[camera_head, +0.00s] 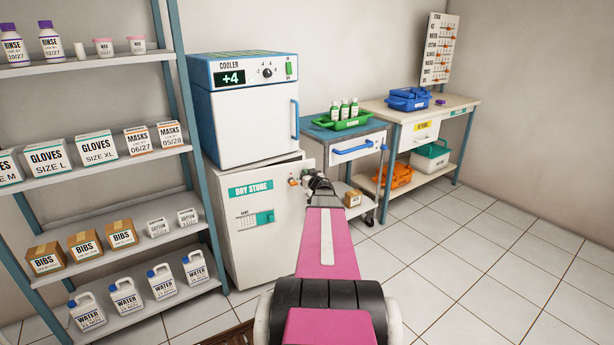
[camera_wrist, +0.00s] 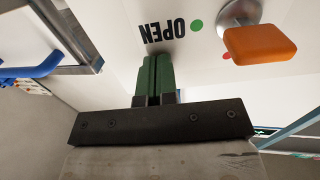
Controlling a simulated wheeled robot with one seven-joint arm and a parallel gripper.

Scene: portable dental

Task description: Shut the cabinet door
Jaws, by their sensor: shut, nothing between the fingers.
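The white cabinet (camera_head: 262,260), labelled DRY STORE, stands under the cooler. Its door faces me; I cannot tell from the head view how far it stands ajar. An orange handle (camera_head: 293,182) sits at the door's upper right; in the wrist view the orange handle (camera_wrist: 260,44) is on a round metal base, beside a green dot, a red dot and the word OPEN. My gripper (camera_head: 312,177) is at the door's upper right edge. In the wrist view its green fingers (camera_wrist: 158,60) are together and empty, close to the white panel beside OPEN. Contact cannot be told.
The cooler (camera_head: 243,115) stands on the cabinet. A shelf rack (camera_head: 90,62) is at left. A trolley with a blue-handled drawer (camera_head: 350,147) is close at right, its blue handle (camera_wrist: 35,68) near my wrist. A workbench (camera_head: 425,112) stands beyond. Floor at right is clear.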

